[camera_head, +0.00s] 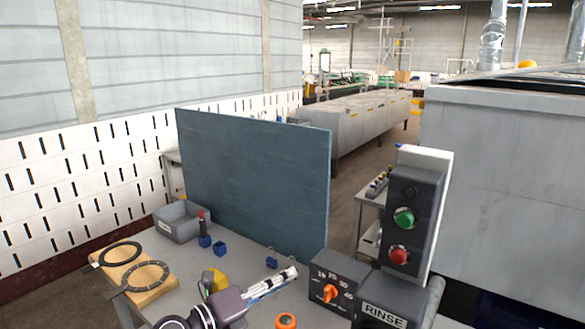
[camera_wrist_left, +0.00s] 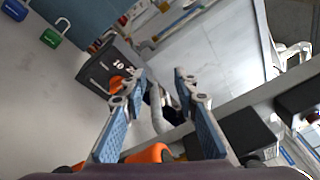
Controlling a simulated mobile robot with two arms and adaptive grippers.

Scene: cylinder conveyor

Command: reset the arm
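My left gripper (camera_head: 283,278) comes in from the bottom left of the head view, over the grey table. It points toward the black timer box (camera_head: 338,283) with the orange knob and seems to be short of it. In the left wrist view my left gripper (camera_wrist_left: 160,72) has its two blue-padded fingers apart with nothing held between them. The timer box (camera_wrist_left: 110,70) shows beyond the left finger there, its orange knob partly hidden. My right gripper is in neither view.
A blue-grey panel (camera_head: 255,180) stands behind the table. A grey bin (camera_head: 180,222), padlocks (camera_head: 220,248) and black rings on a wooden board (camera_head: 150,275) lie left. A button box (camera_head: 408,220) and RINSE box (camera_head: 385,310) stand right. An orange round object (camera_head: 286,321) is near the front.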

